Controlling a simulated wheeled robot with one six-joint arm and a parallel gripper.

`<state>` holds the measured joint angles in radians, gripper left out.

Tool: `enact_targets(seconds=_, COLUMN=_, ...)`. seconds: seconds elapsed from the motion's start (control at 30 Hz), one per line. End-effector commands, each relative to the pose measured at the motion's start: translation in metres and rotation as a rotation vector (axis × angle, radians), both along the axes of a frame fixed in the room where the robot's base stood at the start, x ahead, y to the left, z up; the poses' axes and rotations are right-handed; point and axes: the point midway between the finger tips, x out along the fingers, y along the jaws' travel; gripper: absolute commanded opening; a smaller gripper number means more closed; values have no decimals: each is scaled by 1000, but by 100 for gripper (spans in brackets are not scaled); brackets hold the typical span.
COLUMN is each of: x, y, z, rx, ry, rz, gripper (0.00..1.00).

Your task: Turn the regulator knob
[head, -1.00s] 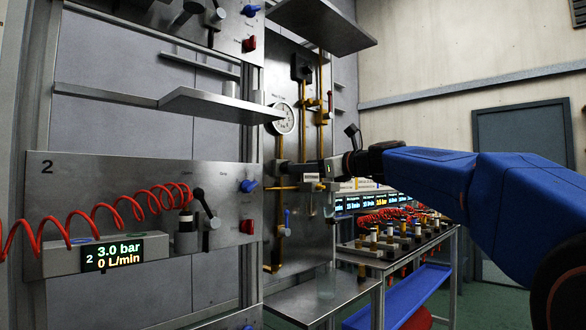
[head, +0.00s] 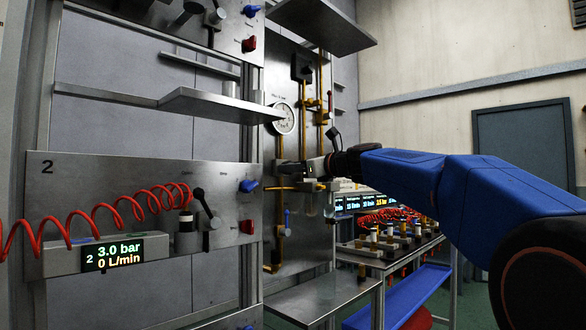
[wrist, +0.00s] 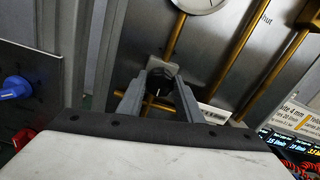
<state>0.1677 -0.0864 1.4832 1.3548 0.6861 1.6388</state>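The regulator knob (wrist: 159,86) is a dark round knob with a pale mark on its face, seen in the wrist view in front of a grey metal block on the brass piping. My gripper (wrist: 160,97) is open, with one grey finger on each side of the knob. A narrow gap seems to show beside it; I cannot tell whether either finger touches. In the head view my gripper (head: 312,168) reaches left to the pipework panel, below the round gauge (head: 283,119). The knob is hidden there behind the gripper.
Brass pipes (wrist: 239,62) run close around the knob. A grey shelf (head: 225,105) juts out above left, another (head: 318,297) lies below. Station 2's panel (head: 120,180), with a red coiled hose (head: 130,208) and blue knob (head: 249,186), stands left. A bench (head: 385,257) stands behind right.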

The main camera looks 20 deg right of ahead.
Motion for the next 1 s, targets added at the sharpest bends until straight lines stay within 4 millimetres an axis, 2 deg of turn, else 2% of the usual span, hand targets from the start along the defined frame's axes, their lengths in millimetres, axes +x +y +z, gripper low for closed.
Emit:
enact_targets(seconds=0.47, x=0, y=0, z=0, rx=-97, ry=-56, rz=-1, gripper=10)
enact_targets(seconds=1.0, x=0, y=1, z=-2, rx=-511, ry=-294, rz=0, gripper=10)
